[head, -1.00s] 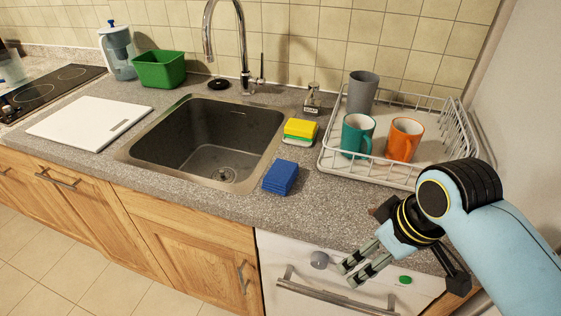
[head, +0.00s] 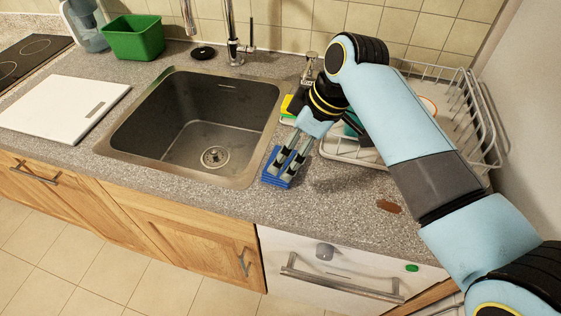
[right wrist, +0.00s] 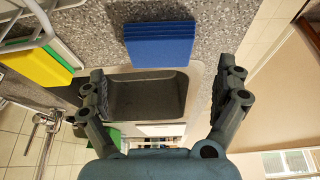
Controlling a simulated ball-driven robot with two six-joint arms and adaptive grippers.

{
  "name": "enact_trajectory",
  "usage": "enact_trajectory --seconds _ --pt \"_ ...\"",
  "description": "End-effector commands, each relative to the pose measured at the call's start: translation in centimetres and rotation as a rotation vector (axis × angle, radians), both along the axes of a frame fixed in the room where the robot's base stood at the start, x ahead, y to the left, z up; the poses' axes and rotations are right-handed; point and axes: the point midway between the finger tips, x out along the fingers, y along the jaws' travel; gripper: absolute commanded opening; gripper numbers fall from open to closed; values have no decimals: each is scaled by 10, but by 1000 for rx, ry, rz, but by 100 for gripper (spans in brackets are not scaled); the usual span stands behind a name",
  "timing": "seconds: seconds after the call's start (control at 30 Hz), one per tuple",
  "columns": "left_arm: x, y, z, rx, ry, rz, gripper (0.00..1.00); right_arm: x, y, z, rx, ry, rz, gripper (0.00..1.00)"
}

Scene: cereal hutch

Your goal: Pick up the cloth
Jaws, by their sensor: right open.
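The cloth (head: 272,178) is a blue folded stack lying on the counter, right of the sink's front right corner. My right gripper (head: 280,168) is open, and in the head view its fingers overlap the cloth and partly hide it. In the right wrist view the cloth (right wrist: 160,44) shows whole, ahead of and between the two open fingers of the right gripper (right wrist: 165,85). Nothing is between the fingers, and I cannot tell whether they touch the cloth. My left gripper is not in view.
The sink (head: 190,125) lies left of the cloth. A yellow sponge (head: 286,104) is behind it, partly hidden by my arm. A white dish rack (head: 480,120) with mostly hidden cups stands at the right. A brown stain (head: 389,206) marks the front counter. A green bin (head: 132,38) stands behind the sink.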

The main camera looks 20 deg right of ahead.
Motion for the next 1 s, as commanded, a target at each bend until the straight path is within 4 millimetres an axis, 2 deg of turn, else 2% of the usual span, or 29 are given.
enact_trajectory --seconds 0.3,0.57,0.6,0.9,1.0 --pt "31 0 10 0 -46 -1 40 10 14 -40 1 3 -1 100" --pt "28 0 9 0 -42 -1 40 11 15 -45 0 2 -1 100" --pt "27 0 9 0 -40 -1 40 11 15 -45 0 2 -1 99" --pt "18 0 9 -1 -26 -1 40 11 15 -45 0 1 -2 61" --pt "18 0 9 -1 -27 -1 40 11 15 -45 0 1 -2 61"
